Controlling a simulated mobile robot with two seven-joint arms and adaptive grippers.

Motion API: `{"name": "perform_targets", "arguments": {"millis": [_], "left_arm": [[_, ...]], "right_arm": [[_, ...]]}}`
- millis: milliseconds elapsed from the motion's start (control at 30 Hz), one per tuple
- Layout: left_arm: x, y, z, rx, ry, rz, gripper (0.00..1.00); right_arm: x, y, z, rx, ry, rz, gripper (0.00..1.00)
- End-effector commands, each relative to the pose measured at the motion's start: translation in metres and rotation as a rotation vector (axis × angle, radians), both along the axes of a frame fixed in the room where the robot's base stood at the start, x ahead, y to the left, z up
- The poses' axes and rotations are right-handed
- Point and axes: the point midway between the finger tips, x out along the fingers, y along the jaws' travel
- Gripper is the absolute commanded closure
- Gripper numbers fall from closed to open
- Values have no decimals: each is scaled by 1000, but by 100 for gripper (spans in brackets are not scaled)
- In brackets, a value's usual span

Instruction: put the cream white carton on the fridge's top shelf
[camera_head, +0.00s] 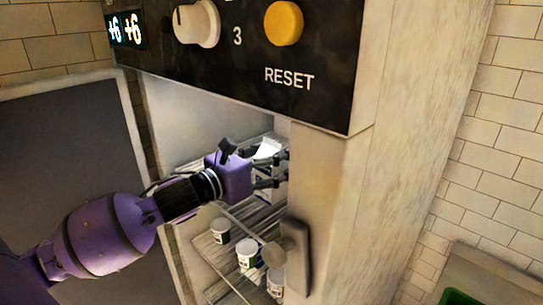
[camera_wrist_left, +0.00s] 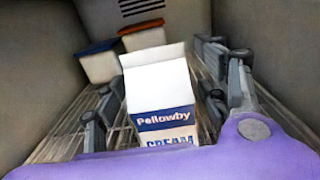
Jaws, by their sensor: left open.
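The cream white carton (camera_wrist_left: 157,85), with a blue "Pellowby CREAM" label, stands upright on the wire upper shelf (camera_wrist_left: 70,140) inside the fridge. In the head view the carton (camera_head: 267,147) is partly hidden behind my left gripper (camera_head: 280,170). My left gripper is open, with its fingers on either side of the carton in the wrist view; gaps show between fingers and carton. The fridge (camera_head: 335,190) is open, with my left arm reaching in from the left. My right gripper is not in view.
Behind the carton stand a blue-lidded tub (camera_wrist_left: 99,64) and an orange-lidded tub (camera_wrist_left: 142,38). Several small tubs, such as this one (camera_head: 220,230), stand on a lower shelf. The control panel (camera_head: 250,50) overhangs the opening. A handle (camera_head: 298,262) sits at the fridge's right edge.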

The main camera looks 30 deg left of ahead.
Motion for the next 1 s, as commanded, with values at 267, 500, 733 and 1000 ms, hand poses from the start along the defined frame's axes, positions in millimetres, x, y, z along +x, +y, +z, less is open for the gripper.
{"name": "perform_targets", "arguments": {"millis": [267,500,733,1000], "left_arm": [[-16,6,-1,2,5,1,34],[-54,19,0,2,5,1,34],[-88,31,1,2,5,1,34],[-110,38,1,-1,1,1,34]], "right_arm": [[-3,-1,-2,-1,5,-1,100],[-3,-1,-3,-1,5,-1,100],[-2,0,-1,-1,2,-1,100],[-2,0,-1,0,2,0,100]]}}
